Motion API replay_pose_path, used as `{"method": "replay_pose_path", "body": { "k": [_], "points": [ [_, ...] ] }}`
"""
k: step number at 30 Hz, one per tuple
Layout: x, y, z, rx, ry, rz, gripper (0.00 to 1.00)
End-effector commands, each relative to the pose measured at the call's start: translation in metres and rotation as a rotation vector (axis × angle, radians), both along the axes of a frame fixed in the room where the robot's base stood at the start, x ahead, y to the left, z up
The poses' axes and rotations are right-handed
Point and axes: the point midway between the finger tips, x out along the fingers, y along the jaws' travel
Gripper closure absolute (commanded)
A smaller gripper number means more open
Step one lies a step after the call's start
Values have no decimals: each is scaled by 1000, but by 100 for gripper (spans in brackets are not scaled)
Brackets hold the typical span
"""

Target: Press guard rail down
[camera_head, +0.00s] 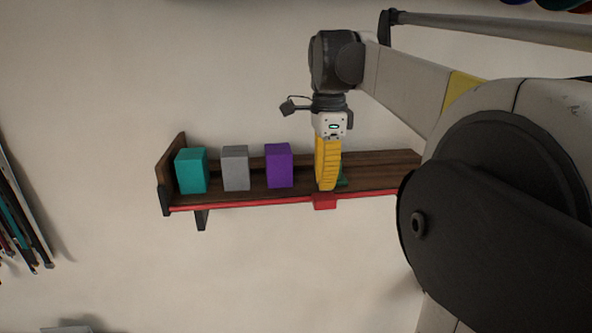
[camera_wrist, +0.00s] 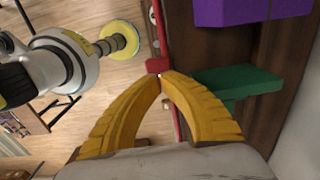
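The red guard rail (camera_head: 255,204) runs along the front edge of a wooden wall shelf. A red tab (camera_head: 325,202) sticks out from the rail near its middle. My gripper (camera_head: 327,188) has yellow fingers pointing down, just above and behind the tab in the head view. In the wrist view, the fingertips (camera_wrist: 160,76) come together right by the red tab (camera_wrist: 157,66). The gripper looks shut with nothing between its fingers. I cannot tell whether the tips touch the tab. The rail (camera_wrist: 163,30) also shows beyond the tips.
The shelf (camera_head: 385,172) holds a teal block (camera_head: 191,171), a grey block (camera_head: 235,168) and a purple block (camera_head: 278,166) left of my gripper. A green piece (camera_wrist: 238,82) lies close beside my fingers. Long thin items (camera_head: 22,225) lean at the far left.

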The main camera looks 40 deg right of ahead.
Motion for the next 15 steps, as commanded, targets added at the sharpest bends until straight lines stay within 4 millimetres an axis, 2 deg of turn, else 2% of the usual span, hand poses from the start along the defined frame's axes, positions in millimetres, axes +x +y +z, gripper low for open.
{"method": "replay_pose_path", "body": {
  "k": [1,15],
  "points": [
    [0,0,10,0,0,0,100],
    [0,0,61,0,0,0,100]
  ]
}}
